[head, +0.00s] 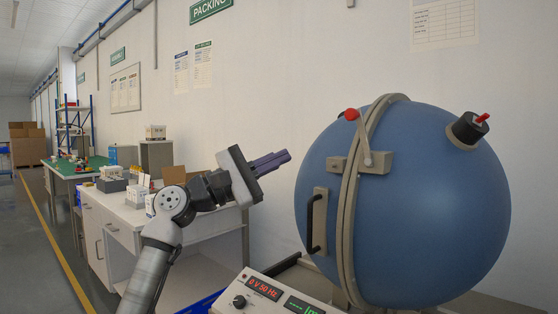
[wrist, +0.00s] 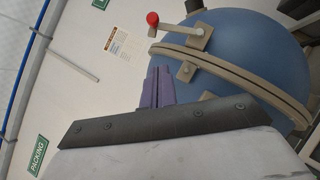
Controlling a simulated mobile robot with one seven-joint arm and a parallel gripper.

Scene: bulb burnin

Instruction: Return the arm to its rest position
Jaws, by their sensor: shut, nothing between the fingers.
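My gripper (head: 287,157) is raised in front of the wall, left of the large blue sphere (head: 440,200), and its purple fingers point right. The fingers are shut together with nothing between them. They also show in the wrist view (wrist: 159,72), pointing up towards the pale wall, with the blue sphere (wrist: 250,60) to their right. In the head view the fingers look apart from the sphere. My arm rises from the lower left and bends at the elbow.
The sphere has a tan band with a red-knobbed latch (head: 352,115), a black handle (head: 313,220) and a red-tipped port (head: 468,129). A control panel (head: 265,303) with lit displays stands below. A white bench (head: 215,225) with boxes lies behind my arm. An aisle (head: 35,250) is clear at left.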

